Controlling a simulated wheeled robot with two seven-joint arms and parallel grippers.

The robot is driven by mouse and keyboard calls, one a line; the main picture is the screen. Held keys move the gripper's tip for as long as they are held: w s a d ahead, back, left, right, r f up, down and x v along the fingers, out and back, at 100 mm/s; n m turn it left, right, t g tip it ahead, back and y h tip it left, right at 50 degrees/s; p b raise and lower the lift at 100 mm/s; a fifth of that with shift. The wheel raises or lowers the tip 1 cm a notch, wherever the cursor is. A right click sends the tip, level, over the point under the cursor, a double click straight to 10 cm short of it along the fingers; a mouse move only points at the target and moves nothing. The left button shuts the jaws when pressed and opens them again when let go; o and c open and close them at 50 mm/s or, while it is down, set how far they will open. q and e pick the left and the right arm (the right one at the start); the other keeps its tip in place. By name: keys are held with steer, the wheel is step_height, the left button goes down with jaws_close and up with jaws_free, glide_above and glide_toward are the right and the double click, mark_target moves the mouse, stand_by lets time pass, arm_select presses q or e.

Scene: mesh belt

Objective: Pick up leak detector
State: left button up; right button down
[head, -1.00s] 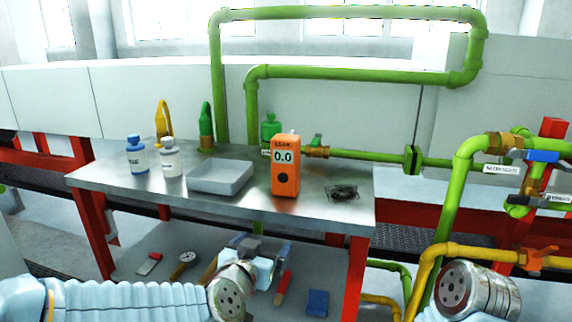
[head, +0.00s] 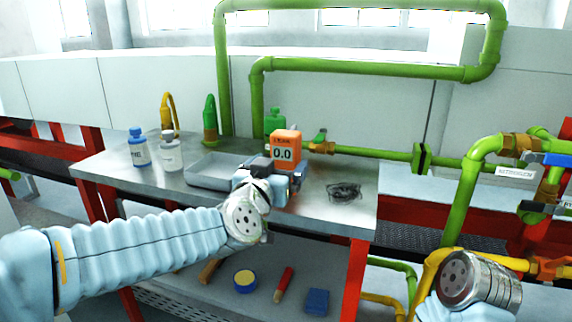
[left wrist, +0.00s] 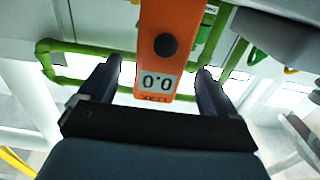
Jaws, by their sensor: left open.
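The leak detector (head: 285,147) is an orange box with a 0.0 display, upright on the metal table. My left gripper (head: 280,170) is in front of it in the head view and hides its lower part. In the left wrist view the leak detector (left wrist: 170,45) shows upside down between the two open dark fingers of my left gripper (left wrist: 158,82). A gap shows on each side of it. My right arm shows at the lower right, but its gripper is not visible.
A grey tray (head: 205,172) sits just left of my left gripper. A dark wire tangle (head: 344,191) lies to the right. Green pipes (head: 360,70) run behind the table.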

mark_target(282, 161)
arm_select(q)
steer(key=x, duration=0.5)
steer(key=shift+r, duration=0.1)
steer(key=c, duration=1.4)
